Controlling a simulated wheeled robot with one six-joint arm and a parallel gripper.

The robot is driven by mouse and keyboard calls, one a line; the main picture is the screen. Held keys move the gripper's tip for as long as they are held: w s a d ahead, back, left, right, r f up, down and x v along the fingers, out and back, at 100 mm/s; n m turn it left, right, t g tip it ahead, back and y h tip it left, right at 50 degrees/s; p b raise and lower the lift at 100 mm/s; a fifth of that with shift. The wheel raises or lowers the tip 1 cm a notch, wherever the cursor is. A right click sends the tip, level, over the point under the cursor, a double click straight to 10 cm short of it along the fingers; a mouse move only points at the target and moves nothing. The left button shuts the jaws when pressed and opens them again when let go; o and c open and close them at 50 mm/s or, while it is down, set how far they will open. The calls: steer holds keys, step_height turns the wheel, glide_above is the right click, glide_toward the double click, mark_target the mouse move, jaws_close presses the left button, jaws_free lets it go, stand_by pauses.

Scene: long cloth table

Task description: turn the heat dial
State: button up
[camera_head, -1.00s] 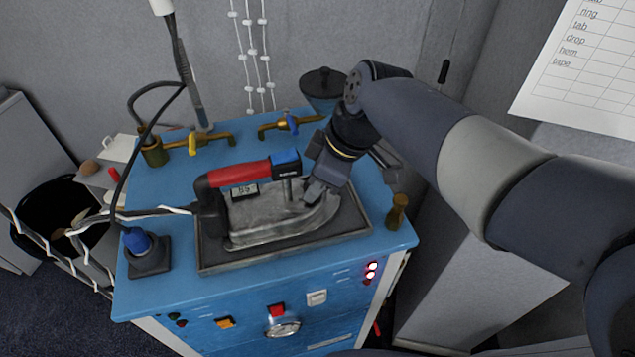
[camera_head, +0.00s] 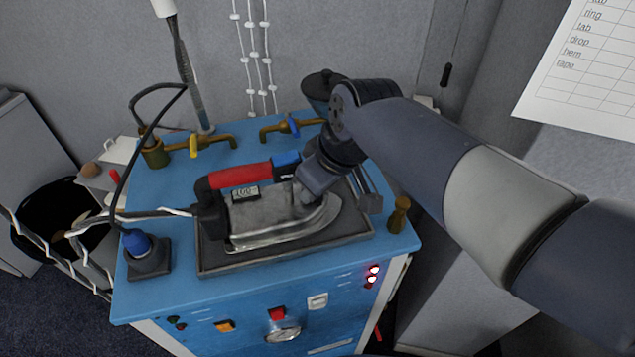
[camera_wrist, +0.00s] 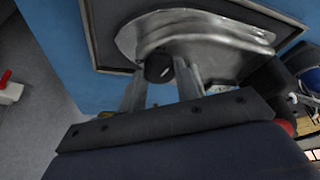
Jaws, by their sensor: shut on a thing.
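The iron (camera_head: 270,220) has a grey metal body and a red handle (camera_head: 240,174). It rests on a dark-framed plate (camera_head: 215,262) on the blue cabinet. Its small display (camera_head: 245,192) seems to read about 100. In the wrist view the heat dial (camera_wrist: 158,68) is a short black knob with a light mark, on the metal body of the iron (camera_wrist: 205,45). My gripper (camera_wrist: 160,78) has one finger on each side of the dial and is shut on it. In the head view my gripper (camera_head: 303,198) hides the dial at the iron's right part.
Brass taps with a yellow handle (camera_head: 194,146) and a blue handle (camera_head: 294,126) stand at the back. A brass post (camera_head: 399,214) is at the right edge. A blue plug (camera_head: 136,241) and cable stand at the left. Buttons line the front panel.

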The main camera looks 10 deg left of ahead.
steer(key=o, duration=1)
steer(key=v, duration=1)
steer(key=shift+r, duration=0.4)
